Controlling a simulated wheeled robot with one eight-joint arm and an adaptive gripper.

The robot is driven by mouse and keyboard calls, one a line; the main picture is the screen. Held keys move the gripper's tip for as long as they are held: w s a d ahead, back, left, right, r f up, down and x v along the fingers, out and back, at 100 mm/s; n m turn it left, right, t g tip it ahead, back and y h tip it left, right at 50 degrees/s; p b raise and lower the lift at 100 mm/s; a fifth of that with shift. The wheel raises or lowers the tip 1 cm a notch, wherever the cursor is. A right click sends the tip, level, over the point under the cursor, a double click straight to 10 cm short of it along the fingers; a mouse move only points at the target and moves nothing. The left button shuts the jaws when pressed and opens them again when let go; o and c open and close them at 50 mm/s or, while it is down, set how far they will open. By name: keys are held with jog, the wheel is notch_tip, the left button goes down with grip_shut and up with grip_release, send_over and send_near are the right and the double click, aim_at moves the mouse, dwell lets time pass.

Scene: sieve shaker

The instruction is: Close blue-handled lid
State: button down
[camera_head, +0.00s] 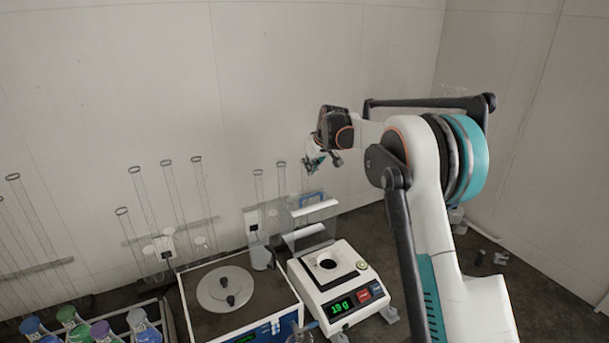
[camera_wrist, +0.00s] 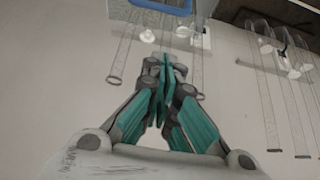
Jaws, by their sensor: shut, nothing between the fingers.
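The blue handle (camera_head: 311,198) sits on a clear raised lid with white edges (camera_head: 314,210), behind the white balance (camera_head: 336,277) in the head view. The lid stands tilted up, open. In the wrist view the blue handle (camera_wrist: 160,6) shows at the top edge, partly cut off and beyond the fingertips. My gripper (camera_head: 315,163) is above and slightly behind the handle, apart from it. In the wrist view my gripper (camera_wrist: 166,68) is shut and empty, its teal fingers together.
A box-shaped device with a round metal lid (camera_head: 225,289) stands left of the balance. Flasks with coloured caps (camera_head: 100,330) stand in the lower left. Tall glass tubes (camera_head: 176,200) line the wall. The air around my gripper looks clear.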

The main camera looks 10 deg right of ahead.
jog(key=w+f, duration=0.1)
jog(key=w, duration=0.2)
jog(key=p, duration=0.1)
send_over(307, 201)
jog(key=w+a, duration=0.1)
jog(key=w, duration=0.3)
notch_tip(307, 201, down, 8)
jog(key=shift+s+f, duration=0.15)
jog(key=shift+f, duration=0.1)
jog(key=shift+s+d+f, duration=0.15)
jog(key=shift+s+d, duration=0.1)
jog(key=shift+s, duration=0.5)
jog(key=shift+s+d+f, duration=0.1)
jog(key=shift+s+d, duration=0.1)
jog(key=shift+s, duration=0.5)
jog(key=shift+s+d+f, duration=0.1)
jog(key=shift+s+f, duration=0.05)
jog(key=shift+s, duration=0.3)
